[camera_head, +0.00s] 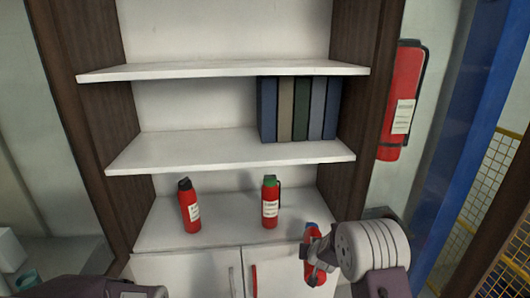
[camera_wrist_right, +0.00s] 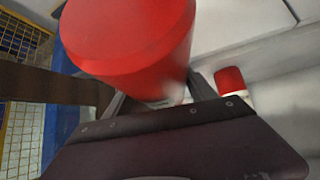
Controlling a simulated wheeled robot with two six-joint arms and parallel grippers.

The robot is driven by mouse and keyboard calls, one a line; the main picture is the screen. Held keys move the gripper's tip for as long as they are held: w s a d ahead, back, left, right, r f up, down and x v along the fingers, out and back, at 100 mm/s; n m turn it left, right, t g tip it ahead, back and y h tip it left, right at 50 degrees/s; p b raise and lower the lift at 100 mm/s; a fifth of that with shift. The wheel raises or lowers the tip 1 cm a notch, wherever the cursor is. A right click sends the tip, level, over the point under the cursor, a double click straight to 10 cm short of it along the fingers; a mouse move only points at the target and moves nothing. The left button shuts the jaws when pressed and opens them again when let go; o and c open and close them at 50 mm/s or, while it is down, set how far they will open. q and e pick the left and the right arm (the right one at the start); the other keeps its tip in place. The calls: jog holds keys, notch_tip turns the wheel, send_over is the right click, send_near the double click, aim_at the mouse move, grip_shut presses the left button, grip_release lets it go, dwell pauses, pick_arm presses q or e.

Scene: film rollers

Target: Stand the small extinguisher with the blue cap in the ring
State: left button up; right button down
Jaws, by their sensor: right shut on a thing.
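In the right wrist view the red body (camera_wrist_right: 125,40) fills the top, clamped between my right gripper's fingers (camera_wrist_right: 155,98). A red extinguisher with a green cap (camera_head: 270,204) and one with a black cap (camera_head: 190,208) stand on the lower shelf. I cannot make out the ring for certain. Only part of my left arm shows at the bottom left; its gripper is out of view.
The lower shelf (camera_head: 225,232) has free room between and around the two extinguishers. Books (camera_head: 300,108) stand on the shelf above. A large extinguisher (camera_head: 404,95) hangs at the right. A small teal object (camera_head: 27,278), unclear, is at the far lower left.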

jog(key=s+a+r+n+b, duration=0.1)
jog(key=s+b, duration=0.1)
jog(key=s, duration=0.5)
jog(key=s+a+r+n+y+b, duration=0.1)
jog(key=s+r+b, duration=0.1)
jog(key=s, duration=0.5)
jog(key=shift+y, duration=0.3)
